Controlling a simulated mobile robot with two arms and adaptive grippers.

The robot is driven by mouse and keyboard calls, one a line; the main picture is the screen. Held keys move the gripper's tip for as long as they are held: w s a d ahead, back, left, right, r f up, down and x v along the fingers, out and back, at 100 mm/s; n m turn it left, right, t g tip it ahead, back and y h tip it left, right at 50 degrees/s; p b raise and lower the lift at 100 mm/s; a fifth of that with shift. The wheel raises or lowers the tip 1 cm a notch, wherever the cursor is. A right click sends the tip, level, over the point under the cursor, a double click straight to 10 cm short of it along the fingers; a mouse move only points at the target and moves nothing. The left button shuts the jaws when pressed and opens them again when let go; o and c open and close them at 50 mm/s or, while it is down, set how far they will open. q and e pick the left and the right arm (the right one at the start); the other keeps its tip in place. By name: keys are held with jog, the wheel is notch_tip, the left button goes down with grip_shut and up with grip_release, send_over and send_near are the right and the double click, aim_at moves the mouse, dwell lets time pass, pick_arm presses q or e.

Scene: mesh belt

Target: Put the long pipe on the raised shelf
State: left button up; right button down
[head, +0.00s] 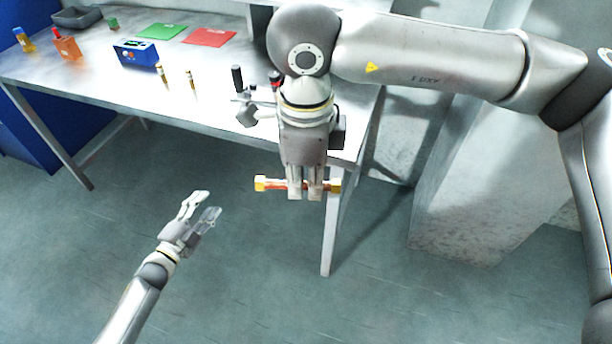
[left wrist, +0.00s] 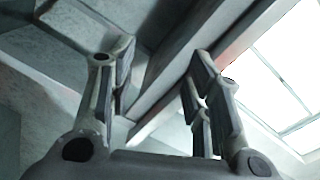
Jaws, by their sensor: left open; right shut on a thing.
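My right gripper (head: 305,192) is shut on a long pipe (head: 272,184), a bar with yellow, red and white parts. The pipe lies level across the fingers and sticks out on both sides. It is held in the air by the front right corner of the table; the fingers hide its middle. My left gripper (head: 203,207) is open and empty, low in front of the table over the floor. In the left wrist view its two fingers (left wrist: 155,95) stand apart with nothing between them. I cannot make out the raised shelf for certain.
The table (head: 215,100) holds a grey tray (head: 76,17), an orange box (head: 67,46), a blue device (head: 135,53), green (head: 162,31) and red (head: 209,37) mats, and two small upright tubes (head: 191,79). A pale block (head: 475,170) stands at right. The floor in front is clear.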

pick_arm(q)
jog(key=s+a+f+n+g+y, duration=0.1)
jog(key=s+f+n+g+y, duration=0.3)
jog(key=s+f, duration=0.75)
jog(key=s+f+n+g+y, duration=0.1)
jog(key=s+f+n+g, duration=0.4)
jog(key=f, duration=1)
jog(key=s+d+f+n+g, duration=0.1)
jog(key=s+f+n+g, duration=0.1)
jog(key=s, duration=0.9)
jog(key=s+d+f+n+g, duration=0.2)
jog(key=s+f, duration=0.3)
jog(key=s, duration=0.6)
jog(key=s+d+f+n+g+y, duration=0.1)
jog(key=s+f, duration=0.3)
jog(key=s, duration=0.7)
jog(key=shift+d+f+n+g, duration=0.2)
jog(key=shift+d+n+g, duration=0.1)
jog(key=shift+n+g, duration=0.25)
